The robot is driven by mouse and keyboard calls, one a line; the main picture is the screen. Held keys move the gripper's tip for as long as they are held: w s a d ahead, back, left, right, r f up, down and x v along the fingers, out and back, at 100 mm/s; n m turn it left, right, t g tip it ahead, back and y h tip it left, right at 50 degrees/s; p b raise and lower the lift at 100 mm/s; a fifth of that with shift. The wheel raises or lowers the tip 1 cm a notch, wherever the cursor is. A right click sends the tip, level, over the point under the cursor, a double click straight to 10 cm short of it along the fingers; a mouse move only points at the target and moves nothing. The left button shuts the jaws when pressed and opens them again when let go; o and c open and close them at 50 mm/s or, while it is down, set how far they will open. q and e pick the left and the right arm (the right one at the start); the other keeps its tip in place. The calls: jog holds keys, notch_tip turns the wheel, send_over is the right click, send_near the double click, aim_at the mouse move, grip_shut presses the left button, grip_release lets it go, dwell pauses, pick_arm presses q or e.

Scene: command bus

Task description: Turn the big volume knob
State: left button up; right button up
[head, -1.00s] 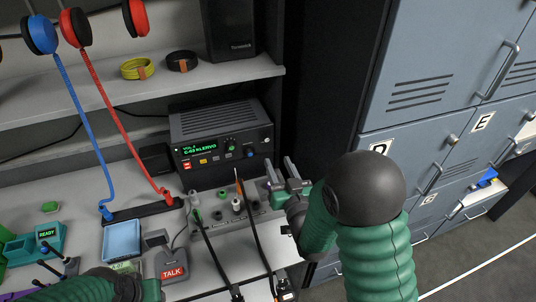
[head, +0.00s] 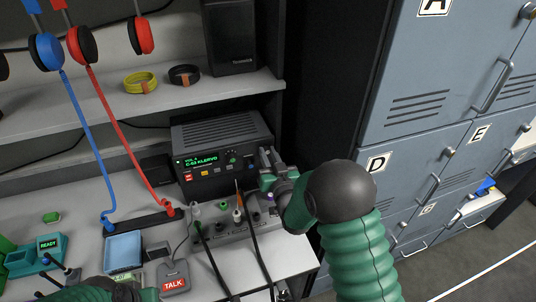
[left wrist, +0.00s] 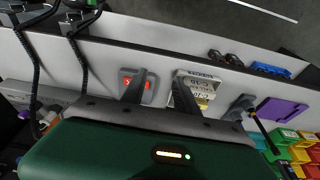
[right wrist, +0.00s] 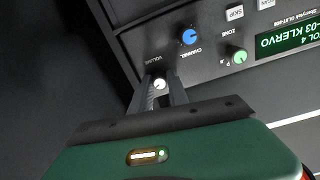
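The radio unit (head: 222,140) stands on the desk, its green display (head: 200,161) lit. In the right wrist view a pale knob (right wrist: 159,84) marked VOLUME sits on its front panel. My right gripper (right wrist: 161,82) has one finger on each side of this knob; I cannot tell whether they touch it. In the head view the right gripper (head: 268,161) is at the panel's right end and hides the knob. My left gripper (left wrist: 160,77) is open and empty above the desk, near the red TALK unit (head: 173,281).
A blue CHANNEL knob (right wrist: 189,37) and a green knob (right wrist: 238,56) are close to the volume knob. A grey socket box (head: 235,228) with cables stands below the radio. Grey lockers (head: 415,100) rise at the right. A shelf (head: 190,100) is above the radio.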

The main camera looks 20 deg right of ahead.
grip_shut()
jog(key=shift+f+n+b, duration=0.15)
jog(key=shift+n+b, duration=0.15)
jog(key=shift+b, duration=0.35)
jog(key=o, duration=0.7)
grip_release()
jog(key=shift+o, duration=0.2)
jog(key=shift+s, duration=0.25)
jog(key=s+p, duration=0.9)
jog(key=s, duration=0.7)
jog(key=shift+s, duration=0.15)
